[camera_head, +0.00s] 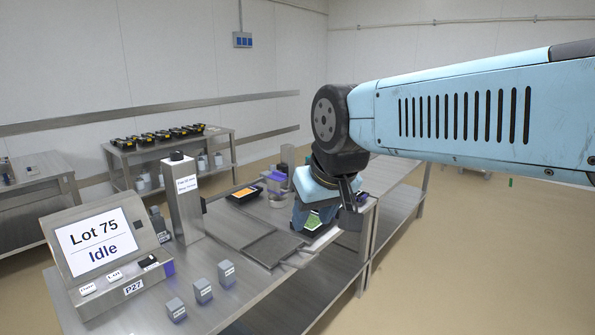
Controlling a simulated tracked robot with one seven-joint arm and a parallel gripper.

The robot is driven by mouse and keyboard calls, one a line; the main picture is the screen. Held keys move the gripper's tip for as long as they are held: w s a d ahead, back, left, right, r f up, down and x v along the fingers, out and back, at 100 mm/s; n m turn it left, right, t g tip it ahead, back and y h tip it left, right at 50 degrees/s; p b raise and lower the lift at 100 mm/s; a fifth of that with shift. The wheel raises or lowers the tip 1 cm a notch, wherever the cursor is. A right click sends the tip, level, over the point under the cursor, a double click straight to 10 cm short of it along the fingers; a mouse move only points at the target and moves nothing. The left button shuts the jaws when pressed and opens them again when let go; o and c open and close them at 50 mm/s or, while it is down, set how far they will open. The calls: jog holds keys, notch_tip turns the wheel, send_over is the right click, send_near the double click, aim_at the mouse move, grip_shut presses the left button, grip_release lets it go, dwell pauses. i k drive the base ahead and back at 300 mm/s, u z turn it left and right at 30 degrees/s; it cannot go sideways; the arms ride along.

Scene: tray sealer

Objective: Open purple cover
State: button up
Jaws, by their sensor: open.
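Several purple patches show, and I cannot tell for sure which is the purple cover. One purple piece (168,267) is at the right side of the console, by a black knob or button (148,262). Another purple piece (276,177) is at the back of the bench, above a round metal container. A small purple part (362,198) shows just right of my wrist. My gripper (349,218) is open, low over the bench's right end, far from the console. Its fingertips are hard to make out, and my wrist hides part of the bench behind it.
The console screen (96,242) reads "Lot 75 Idle". A metal post (184,200) stands behind it. Three grey labelled blocks (203,290) line the front edge. A black tray with orange contents (244,194) and a green item (312,223) are on the bench. A back table (170,150) holds several black trays.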

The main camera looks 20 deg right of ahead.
aim_at(278, 176)
jog(key=u, duration=0.55)
jog(key=i, duration=0.1)
jog(key=z, duration=2.5)
jog(key=i, duration=1.3)
jog(key=u, duration=3.5)
jog(key=k, duration=0.1)
jog(key=z, duration=1.35)
jog(key=i, duration=1)
jog(key=z, duration=0.05)
